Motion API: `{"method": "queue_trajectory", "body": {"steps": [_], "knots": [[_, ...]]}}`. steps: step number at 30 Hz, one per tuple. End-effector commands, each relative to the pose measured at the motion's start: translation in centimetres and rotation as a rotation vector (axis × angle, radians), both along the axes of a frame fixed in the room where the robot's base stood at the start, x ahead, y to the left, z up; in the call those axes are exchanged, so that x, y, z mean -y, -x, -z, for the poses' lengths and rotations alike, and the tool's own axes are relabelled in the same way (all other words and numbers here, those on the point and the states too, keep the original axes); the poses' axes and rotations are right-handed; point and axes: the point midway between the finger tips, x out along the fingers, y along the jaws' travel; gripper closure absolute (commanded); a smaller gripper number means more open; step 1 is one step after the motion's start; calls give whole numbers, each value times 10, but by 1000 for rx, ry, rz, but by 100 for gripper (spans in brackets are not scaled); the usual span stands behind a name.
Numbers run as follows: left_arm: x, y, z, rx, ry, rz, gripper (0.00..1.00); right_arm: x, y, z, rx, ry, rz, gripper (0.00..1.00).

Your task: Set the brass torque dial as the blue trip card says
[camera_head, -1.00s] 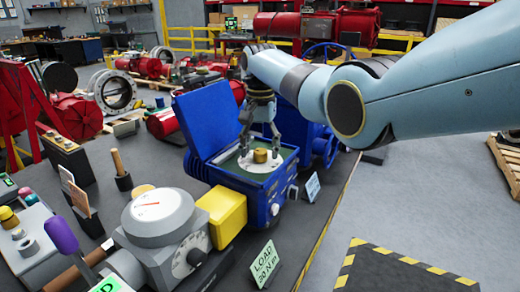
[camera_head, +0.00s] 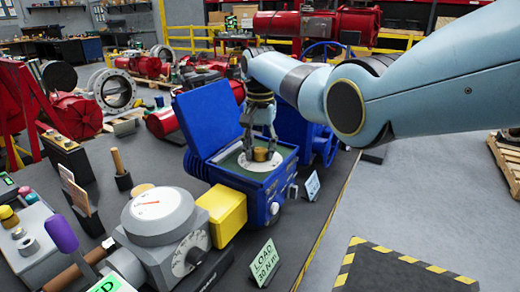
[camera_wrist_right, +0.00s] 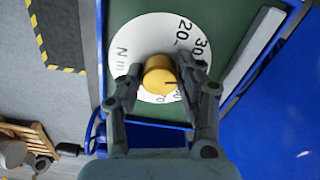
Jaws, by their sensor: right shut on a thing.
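The brass torque dial (camera_head: 261,154) stands on a white scale plate (camera_head: 245,164) inside an open blue actuator housing (camera_head: 232,178). My right gripper (camera_head: 260,153) is shut on the dial, one finger on each side. In the right wrist view, the brass dial (camera_wrist_right: 160,76) sits between the fingertips. Its dark mark points right. The white scale (camera_wrist_right: 140,35) shows 20, 30 and N m; other figures are partly hidden by a finger. The blue trip card (camera_head: 312,186) stands right of the housing; its writing is too small to read. My left gripper is out of view.
The housing's blue lid (camera_head: 205,118) stands raised behind the dial. A green load card (camera_head: 265,262), seemingly reading 30 N m, stands in front. A grey gauge unit (camera_head: 160,220) and yellow block (camera_head: 224,212) are at front left. Floor at the right is mostly clear.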

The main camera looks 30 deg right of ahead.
Motion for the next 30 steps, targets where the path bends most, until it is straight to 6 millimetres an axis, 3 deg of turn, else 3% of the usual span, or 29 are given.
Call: {"method": "queue_trajectory", "body": {"steps": [21, 30], "knots": [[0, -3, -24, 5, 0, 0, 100, 1, -1, -2, 1, 1, -404, 96], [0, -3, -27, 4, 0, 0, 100, 1, -1, -1, 3, 1, -500, 96]]}}
